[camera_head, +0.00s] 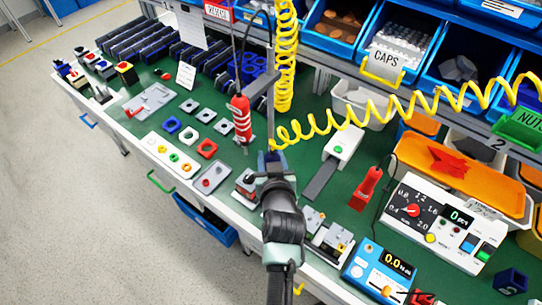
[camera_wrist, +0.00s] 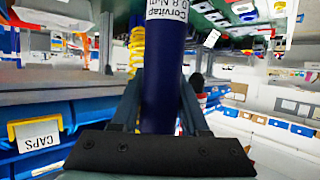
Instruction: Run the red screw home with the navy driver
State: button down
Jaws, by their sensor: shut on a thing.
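My gripper (camera_head: 274,168) is over the green bench, near its front edge, in the head view. In the wrist view its fingers (camera_wrist: 159,98) are on either side of the navy driver (camera_wrist: 165,75), a dark cylinder with a white label, and are shut on it. In the head view only a small navy part of the driver (camera_head: 268,156) shows; my gripper and arm hide the rest, and its tip is not visible. A grey plate (camera_head: 217,171) left of my gripper bears a small red spot; I cannot tell whether it is the red screw.
A red driver (camera_head: 241,112) hangs just left of the yellow coiled hose (camera_head: 287,50). A grey and red block (camera_head: 246,183) stands close left of my gripper. A control box with a dial (camera_head: 412,211) and a blue meter (camera_head: 378,268) stand to the right.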

jog(key=shift+f+b, duration=1)
dwell(2.2)
